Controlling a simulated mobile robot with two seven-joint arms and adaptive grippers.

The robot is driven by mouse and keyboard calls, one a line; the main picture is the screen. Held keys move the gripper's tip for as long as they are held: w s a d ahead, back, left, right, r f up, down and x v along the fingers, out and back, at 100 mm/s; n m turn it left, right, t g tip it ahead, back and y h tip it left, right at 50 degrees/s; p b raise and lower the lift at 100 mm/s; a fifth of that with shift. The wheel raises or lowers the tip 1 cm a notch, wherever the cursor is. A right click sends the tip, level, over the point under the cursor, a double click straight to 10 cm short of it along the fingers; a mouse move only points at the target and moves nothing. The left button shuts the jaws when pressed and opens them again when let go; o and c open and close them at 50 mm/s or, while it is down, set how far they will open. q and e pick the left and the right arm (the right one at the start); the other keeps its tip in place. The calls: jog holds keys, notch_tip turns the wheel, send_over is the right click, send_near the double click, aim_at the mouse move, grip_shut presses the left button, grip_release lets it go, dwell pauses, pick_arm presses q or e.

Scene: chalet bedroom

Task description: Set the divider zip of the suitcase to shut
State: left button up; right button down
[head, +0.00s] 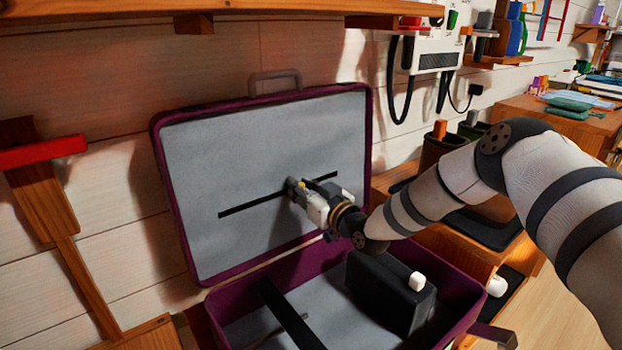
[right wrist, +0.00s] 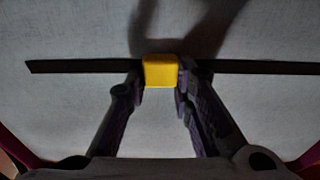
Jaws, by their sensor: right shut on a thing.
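The suitcase (head: 160,190) stands open, its purple-rimmed lid raised and lined in grey. The divider zip (head: 250,205) is a straight dark track across the lid lining, and it also shows in the right wrist view (right wrist: 80,67). Its yellow slider (right wrist: 160,71) sits partway along the track, with dark track visible on both sides. My right gripper (head: 292,187) reaches the lid and is shut on the slider; its fingertips flank it in the right wrist view (right wrist: 161,78). The gripper largely hides the slider in the head view. My left gripper is not in view.
A black box-like item (head: 385,295) stands in the suitcase base below my right arm, and a dark strap (head: 290,315) crosses the base. A wooden shelf (head: 250,5) overhangs above. A wooden unit (head: 460,240) stands at the right.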

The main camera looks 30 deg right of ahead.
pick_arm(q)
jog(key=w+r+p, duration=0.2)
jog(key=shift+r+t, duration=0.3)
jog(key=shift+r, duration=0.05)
pick_arm(e)
jog(key=a, duration=0.5)
jog(key=s+a, duration=0.1)
jog(key=a, duration=0.5)
jog(key=s+a, duration=0.1)
jog(key=a, duration=0.4)
jog(key=shift+s+a, duration=0.2)
jog(key=shift+a, duration=0.2)
jog(key=c, duration=1.4)
grip_release()
jog(key=shift+a, duration=0.15)
jog(key=shift+o, duration=0.2)
jog(key=s+d, duration=0.1)
jog(key=s, duration=1.1)
jog(key=shift+d, duration=0.4)
